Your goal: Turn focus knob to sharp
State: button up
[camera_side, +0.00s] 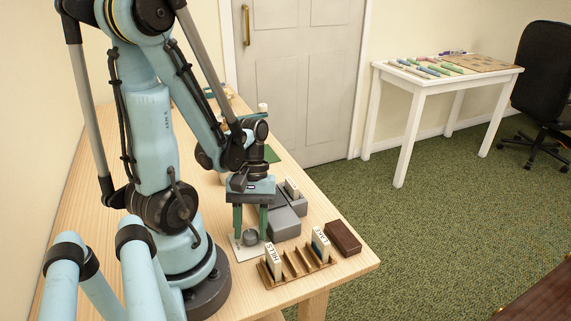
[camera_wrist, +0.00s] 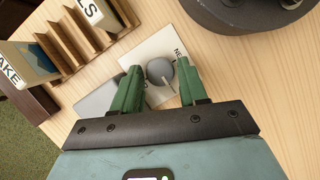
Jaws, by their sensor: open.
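A round grey knob (camera_side: 250,238) sits on a white card or plate (camera_side: 239,252) near the front of the wooden table. In the wrist view the knob (camera_wrist: 160,70) has a pale pointer line toward the lower right, and the white card (camera_wrist: 147,50) bears print beginning "NE", the rest hidden. My gripper (camera_side: 249,234) points down with its two green fingers open, one on each side of the knob. In the wrist view my gripper (camera_wrist: 159,76) also straddles the knob; the right finger is close to it, and I cannot tell whether it touches.
A grey box-shaped device (camera_side: 284,224) stands just behind right of the knob, with a slide (camera_side: 292,187) upright in it. A wooden rack (camera_side: 297,268) holds slides marked HILLS and LAKE. A dark brown block (camera_side: 343,238) lies at the table's right edge.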

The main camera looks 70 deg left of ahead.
jog(key=n+t, duration=0.1)
jog(key=n, duration=0.2)
jog(key=n+t, duration=0.1)
jog(key=n, duration=0.2)
jog(key=shift+s+a+h, duration=0.1)
jog(key=shift+s+h, duration=0.1)
jog(key=shift+h, duration=0.1)
jog(key=n+t, duration=0.1)
jog(key=n, duration=0.2)
jog(key=shift+s+t, duration=0.15)
jog(key=shift+t, duration=0.15)
jog(key=shift+r+n, duration=0.15)
jog(key=shift+n, duration=0.25)
jog(key=shift+v, duration=5.85)
jog(key=w+d+r+m+t+y, duration=0.1)
jog(key=w+d+m+t+y, duration=0.3)
jog(key=w+m, duration=0.6)
jog(key=w+d+m+t+y, duration=0.15)
jog(key=w+d+m, duration=0.5)
jog(key=m, duration=0.65)
jog(key=s+a+r+n+g, duration=0.1)
jog(key=a+n+g, duration=0.2)
jog(key=a+n, duration=0.3)
jog(key=s+a+r+n+g, duration=0.1)
jog(key=a+r+n+g, duration=0.1)
jog(key=a+n, duration=0.4)
jog(key=shift+s+r+n+g+h, duration=0.15)
jog(key=shift+r+n+g+h, duration=0.5)
jog(key=shift+n, duration=2.15)
jog(key=shift+f, duration=0.35)
